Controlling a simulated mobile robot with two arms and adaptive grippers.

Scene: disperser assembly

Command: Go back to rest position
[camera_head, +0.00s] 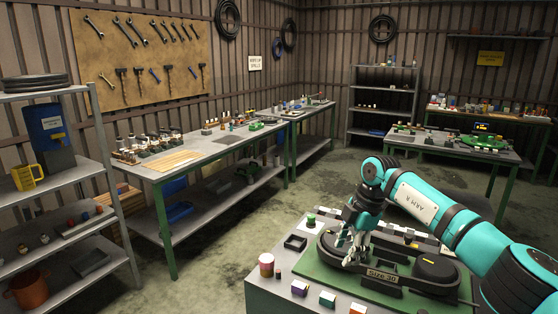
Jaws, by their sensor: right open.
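My right arm comes in from the right, and its gripper (351,243) points down over the near table. The gripper is open, with its fingertips at or just above the dark round fixture (340,256) on the left of the green board (328,278). I cannot tell whether they touch it. I see nothing held between the fingers. A plate reading "Size 30" (382,276) is on the board's front, and a second dark round part (436,268) is on its right. My left gripper is not in view.
On the near table (262,292), a pinkish can (266,264), small coloured blocks (328,299) and a black tray (295,242) stand close to the board. A long workbench (200,152) runs along the left wall. A shelf rack (62,185) stands at left. Open floor (225,240) lies between.

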